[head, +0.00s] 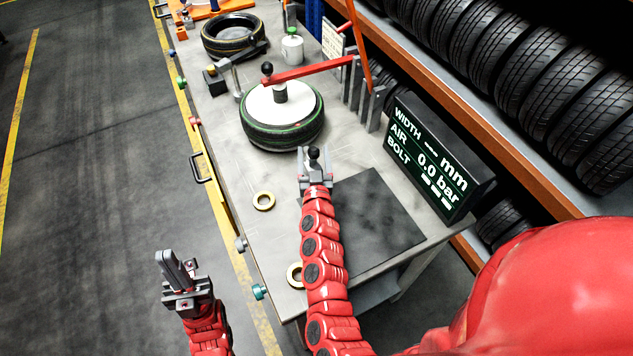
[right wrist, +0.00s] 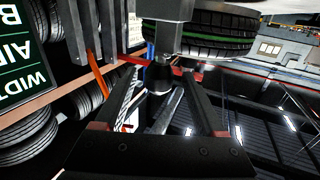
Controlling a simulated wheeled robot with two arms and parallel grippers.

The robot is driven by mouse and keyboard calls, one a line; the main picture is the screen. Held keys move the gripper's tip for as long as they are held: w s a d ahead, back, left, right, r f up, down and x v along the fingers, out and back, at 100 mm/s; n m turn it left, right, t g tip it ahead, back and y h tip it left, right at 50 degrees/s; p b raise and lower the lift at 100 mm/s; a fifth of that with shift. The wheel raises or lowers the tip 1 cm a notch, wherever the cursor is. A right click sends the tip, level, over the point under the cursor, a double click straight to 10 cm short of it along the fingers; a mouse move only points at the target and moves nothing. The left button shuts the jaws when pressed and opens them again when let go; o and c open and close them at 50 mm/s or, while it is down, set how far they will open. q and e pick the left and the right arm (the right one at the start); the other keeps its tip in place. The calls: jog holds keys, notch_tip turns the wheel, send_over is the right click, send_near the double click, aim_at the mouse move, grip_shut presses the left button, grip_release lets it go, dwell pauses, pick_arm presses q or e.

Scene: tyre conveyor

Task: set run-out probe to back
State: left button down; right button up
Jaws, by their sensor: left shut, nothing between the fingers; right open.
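My right gripper (head: 314,160) is open just in front of the tyre with green lines (head: 283,130). A small black ball knob (head: 314,153) on a dark stem shows between its fingers. The knob also shows between the fingers in the right wrist view (right wrist: 160,76); I cannot tell whether they touch it. No part is labelled as the run-out probe, so I cannot tell whether this knob belongs to it. My left gripper (head: 178,268) is shut and empty, off the bench to the left.
A red arm with a black knob (head: 310,70) lies above the tyre's white disc. The display (head: 428,160) stands at the right. A brass ring (head: 263,201) and a dark mat (head: 375,222) lie on the bench (head: 225,160). Another tyre (head: 228,47) and a white mug (head: 292,48) are further back.

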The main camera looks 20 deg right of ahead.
jog(key=s+a+b, duration=0.3)
jog(key=s, duration=1.3)
